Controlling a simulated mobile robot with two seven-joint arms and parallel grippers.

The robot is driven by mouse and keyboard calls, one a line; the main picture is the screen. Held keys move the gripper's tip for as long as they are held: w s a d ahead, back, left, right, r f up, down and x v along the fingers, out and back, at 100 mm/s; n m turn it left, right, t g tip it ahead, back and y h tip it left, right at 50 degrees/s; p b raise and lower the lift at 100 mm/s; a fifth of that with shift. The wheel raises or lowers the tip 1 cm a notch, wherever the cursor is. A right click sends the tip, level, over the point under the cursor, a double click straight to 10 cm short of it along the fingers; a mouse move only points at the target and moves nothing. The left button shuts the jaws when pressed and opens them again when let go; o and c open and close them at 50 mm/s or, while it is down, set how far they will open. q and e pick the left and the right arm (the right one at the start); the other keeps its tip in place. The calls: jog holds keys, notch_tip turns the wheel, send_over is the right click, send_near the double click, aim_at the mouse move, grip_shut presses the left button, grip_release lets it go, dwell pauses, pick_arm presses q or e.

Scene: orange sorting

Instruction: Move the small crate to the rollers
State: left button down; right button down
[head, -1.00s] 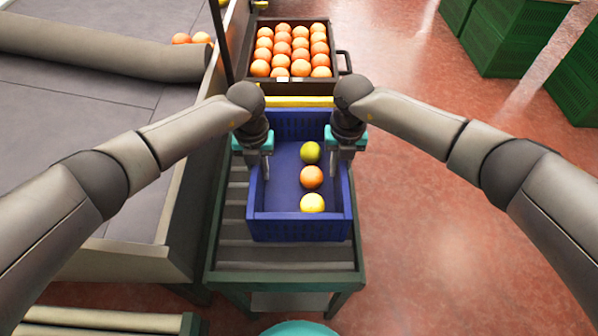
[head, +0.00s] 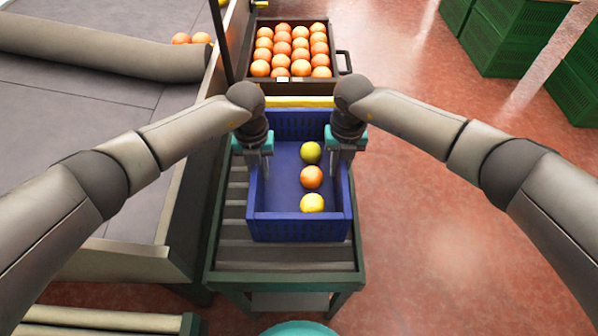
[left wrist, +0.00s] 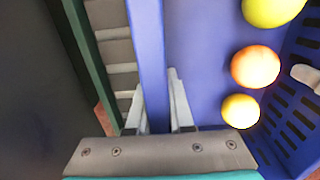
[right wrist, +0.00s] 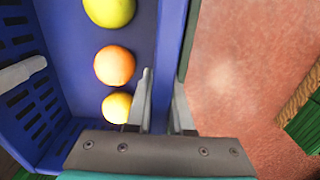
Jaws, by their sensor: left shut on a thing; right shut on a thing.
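The small crate is blue (head: 300,228) and sits on the grey rollers (head: 232,235) of a green-framed stand in the head view. A yellow-green fruit (head: 311,153), an orange (head: 312,177) and a yellow fruit (head: 312,203) lie in a line inside it. My left gripper (head: 262,172) is shut on the crate's left wall, with one finger on each side of it in the left wrist view (left wrist: 158,105). My right gripper (head: 340,168) is shut on the right wall, whose rim also shows between the fingers in the right wrist view (right wrist: 165,100).
A dark crate full of oranges (head: 290,75) stands beyond the blue crate, behind a yellow bar (head: 295,102). A grey sorting table (head: 90,110) borders the stand on the left. Green crates (head: 500,40) stand at the back right. The red floor at right is clear.

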pick_arm(q)
jog(key=shift+r, duration=0.2)
pick_arm(e)
jog(key=shift+r, duration=0.15)
